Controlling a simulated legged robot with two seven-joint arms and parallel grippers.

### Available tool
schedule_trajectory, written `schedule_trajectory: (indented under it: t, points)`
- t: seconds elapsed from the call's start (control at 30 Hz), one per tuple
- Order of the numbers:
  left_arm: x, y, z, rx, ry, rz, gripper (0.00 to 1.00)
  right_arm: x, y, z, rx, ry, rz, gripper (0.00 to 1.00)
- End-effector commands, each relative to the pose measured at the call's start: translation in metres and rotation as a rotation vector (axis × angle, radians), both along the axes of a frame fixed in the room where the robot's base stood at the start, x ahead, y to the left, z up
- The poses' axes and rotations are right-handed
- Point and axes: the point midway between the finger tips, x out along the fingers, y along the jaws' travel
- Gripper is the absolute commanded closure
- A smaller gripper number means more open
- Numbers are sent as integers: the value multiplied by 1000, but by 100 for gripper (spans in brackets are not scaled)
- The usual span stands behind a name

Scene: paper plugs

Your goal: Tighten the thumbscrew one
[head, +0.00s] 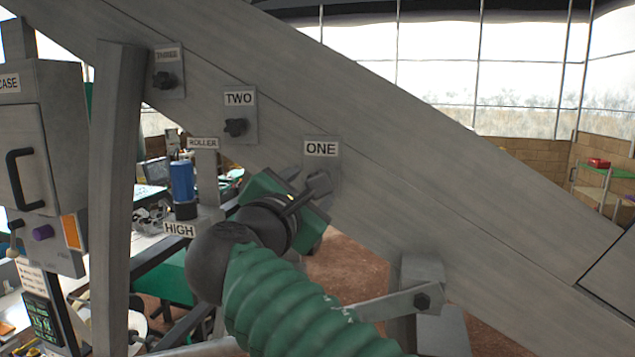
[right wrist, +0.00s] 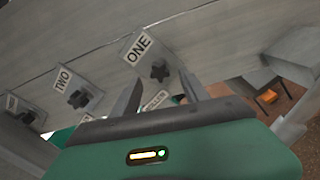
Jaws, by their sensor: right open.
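Thumbscrew one (right wrist: 160,70) is a dark star-shaped knob on a small grey plate labelled ONE, fixed to the sloping grey beam. In the head view its plate (head: 322,149) shows, but my gripper hides most or all of the knob. My right gripper (head: 312,192) is at the lower part of that plate. In the right wrist view its two fingers (right wrist: 158,86) are apart, and the knob appears between and just beyond their tips. I cannot tell whether they touch it. My left gripper is in neither view.
Thumbscrew two (head: 235,127) and thumbscrew three (head: 165,80) sit higher on the beam (head: 420,140), up to the left. A blue cylinder (head: 183,181) by the ROLLER label and a grey case (head: 45,140) stand at left. A bracket with a bolt (head: 422,301) is at lower right.

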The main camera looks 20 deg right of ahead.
Motion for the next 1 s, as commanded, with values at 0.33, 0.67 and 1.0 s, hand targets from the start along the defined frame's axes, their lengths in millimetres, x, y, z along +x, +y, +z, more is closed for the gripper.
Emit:
schedule_trajectory:
  t: [0.33,0.67,1.0]
  points:
    - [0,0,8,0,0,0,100,18,-12,1,0,0,-2,47]
    - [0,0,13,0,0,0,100,32,-22,1,1,0,-1,47]
    - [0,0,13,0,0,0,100,32,-22,0,1,0,-1,60]
